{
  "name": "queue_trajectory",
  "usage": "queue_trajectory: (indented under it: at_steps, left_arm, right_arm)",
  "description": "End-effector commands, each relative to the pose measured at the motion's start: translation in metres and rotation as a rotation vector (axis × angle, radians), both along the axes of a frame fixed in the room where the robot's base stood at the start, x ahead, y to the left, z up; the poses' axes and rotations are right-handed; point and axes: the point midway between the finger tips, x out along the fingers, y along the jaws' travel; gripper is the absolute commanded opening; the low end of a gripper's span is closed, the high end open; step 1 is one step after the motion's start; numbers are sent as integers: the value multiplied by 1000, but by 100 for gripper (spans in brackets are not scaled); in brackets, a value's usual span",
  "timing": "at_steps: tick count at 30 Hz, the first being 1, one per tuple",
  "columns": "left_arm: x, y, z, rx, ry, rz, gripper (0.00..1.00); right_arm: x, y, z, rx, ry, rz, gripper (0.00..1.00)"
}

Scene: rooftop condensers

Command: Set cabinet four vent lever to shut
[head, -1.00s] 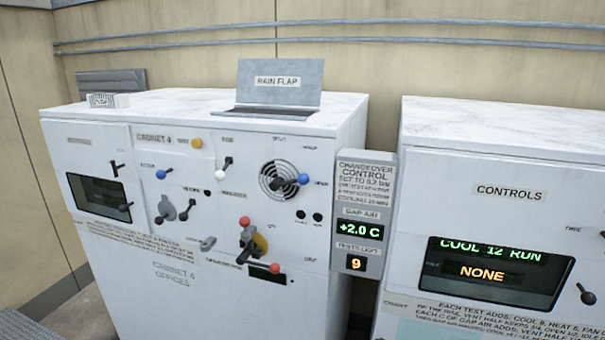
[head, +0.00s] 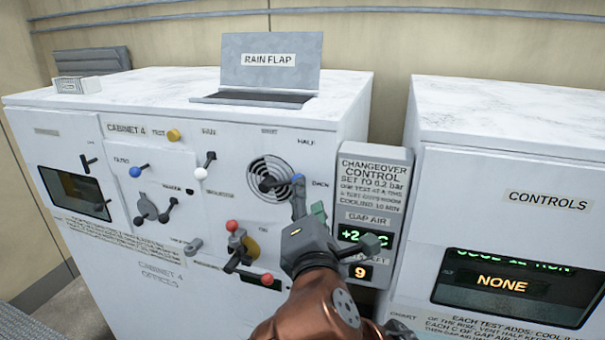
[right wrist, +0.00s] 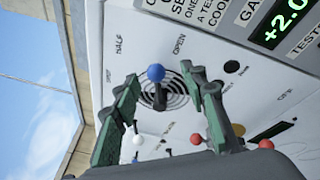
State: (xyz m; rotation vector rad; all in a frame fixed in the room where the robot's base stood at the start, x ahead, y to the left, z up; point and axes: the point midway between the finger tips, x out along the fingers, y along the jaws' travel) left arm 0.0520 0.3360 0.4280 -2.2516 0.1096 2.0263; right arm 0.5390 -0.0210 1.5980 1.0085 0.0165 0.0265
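Cabinet four (head: 130,225) is the white cabinet on the left. Its vent lever (head: 282,184) is a dark arm with a blue knob, over a round grille. The lever points right toward the OPEN label; HALF is above that and SHUT is at the top. My right gripper (head: 335,224) is in front of the panel, just below and right of the knob. In the right wrist view, its green fingers stand open, with the blue knob (right wrist: 155,73) showing between them, not gripped. Whether a finger touches the lever cannot be told. My left gripper is not in view.
A red-knobbed lever (head: 232,227) and another red knob sit below the vent. The changeover control box (head: 375,180) is close on the right, partly covered by my gripper. The controls cabinet (head: 500,165) stands farther right. A raised rain flap (head: 268,62) is on top.

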Motion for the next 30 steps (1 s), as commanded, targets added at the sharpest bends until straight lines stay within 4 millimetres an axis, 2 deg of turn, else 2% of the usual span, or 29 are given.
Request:
queue_trajectory:
  at_steps: [2, 6, 16, 21, 27, 30]
  left_arm:
    - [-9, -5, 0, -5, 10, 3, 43]
    - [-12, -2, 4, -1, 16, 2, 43]
    - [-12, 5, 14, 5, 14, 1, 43]
    - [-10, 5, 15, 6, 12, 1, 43]
    - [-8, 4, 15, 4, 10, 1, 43]
    - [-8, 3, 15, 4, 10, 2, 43]
  right_arm:
    - [2, 8, 3, -11, -5, 6, 40]
    - [22, 13, 3, -12, -1, 14, 40]
    - [76, 2, 0, 0, 3, 15, 40]
    - [87, -5, -2, 5, 4, 15, 40]
    - [91, -11, -4, 8, 6, 14, 40]
    - [92, -12, -5, 9, 6, 13, 34]
